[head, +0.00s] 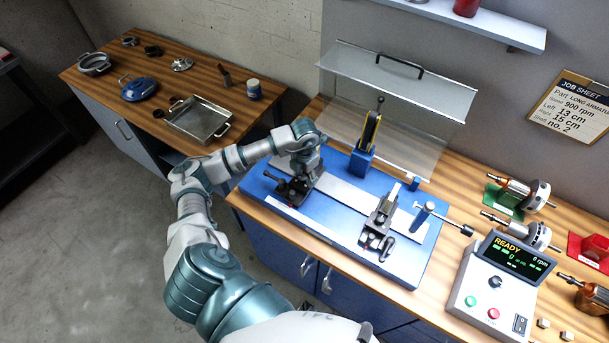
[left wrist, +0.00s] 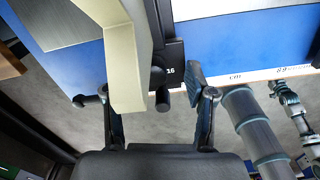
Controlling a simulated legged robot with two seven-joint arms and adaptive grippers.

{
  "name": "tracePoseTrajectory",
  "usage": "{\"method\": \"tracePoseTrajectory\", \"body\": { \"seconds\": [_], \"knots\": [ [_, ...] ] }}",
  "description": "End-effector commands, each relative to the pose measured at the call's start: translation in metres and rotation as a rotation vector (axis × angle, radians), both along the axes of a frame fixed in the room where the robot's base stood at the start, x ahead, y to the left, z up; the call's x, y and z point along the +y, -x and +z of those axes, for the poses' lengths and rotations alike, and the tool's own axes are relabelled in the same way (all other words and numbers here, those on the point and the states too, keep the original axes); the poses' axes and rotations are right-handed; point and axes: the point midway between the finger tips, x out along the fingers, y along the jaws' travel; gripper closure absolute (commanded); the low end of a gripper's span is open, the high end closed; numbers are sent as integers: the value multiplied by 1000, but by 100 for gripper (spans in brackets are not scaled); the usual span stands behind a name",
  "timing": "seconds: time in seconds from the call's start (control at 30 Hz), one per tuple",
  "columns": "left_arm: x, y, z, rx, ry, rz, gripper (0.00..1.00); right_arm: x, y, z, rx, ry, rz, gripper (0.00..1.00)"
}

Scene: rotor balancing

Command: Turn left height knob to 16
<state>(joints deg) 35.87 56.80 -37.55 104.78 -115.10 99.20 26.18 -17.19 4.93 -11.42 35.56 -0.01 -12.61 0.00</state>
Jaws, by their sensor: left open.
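The left support (head: 292,190), black, stands at the left end of the blue balancing machine (head: 335,226). My left gripper (head: 303,168) is over it and hides part of it. In the left wrist view my left gripper (left wrist: 158,104) is open. A black knob (left wrist: 162,97) shows between its spread fingers, with gaps on both sides; I cannot tell how deep it sits between them. A white number 16 (left wrist: 171,71) shows on the black part just above the knob. A pale beige piece (left wrist: 126,75) crosses in front of the left finger. My right gripper is not in view.
The right support (head: 380,222) stands on the same base. A clear hinged guard (head: 400,82) is raised behind. The control box (head: 494,281) reads READY, 0 rpm. The job sheet (head: 574,107) lists left 13 cm. A side table (head: 95,76) holds several parts.

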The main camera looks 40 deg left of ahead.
Motion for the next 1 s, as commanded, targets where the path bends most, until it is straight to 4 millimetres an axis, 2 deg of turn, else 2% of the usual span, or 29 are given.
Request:
{"method": "tracePoseTrajectory", "body": {
  "seconds": [0.07, 0.3, 0.57, 1.0],
  "knots": [
    [2, 0, 0, 1, 0, 2, 44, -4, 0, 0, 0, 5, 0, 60],
    [2, 0, -1, 2, 1, 2, 100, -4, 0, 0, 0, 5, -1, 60],
    [3, 0, -1, 3, -4, 4, 100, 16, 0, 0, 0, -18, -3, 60],
    [1, 0, -2, 5, -1, 2, 100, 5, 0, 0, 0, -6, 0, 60]
  ]
}}
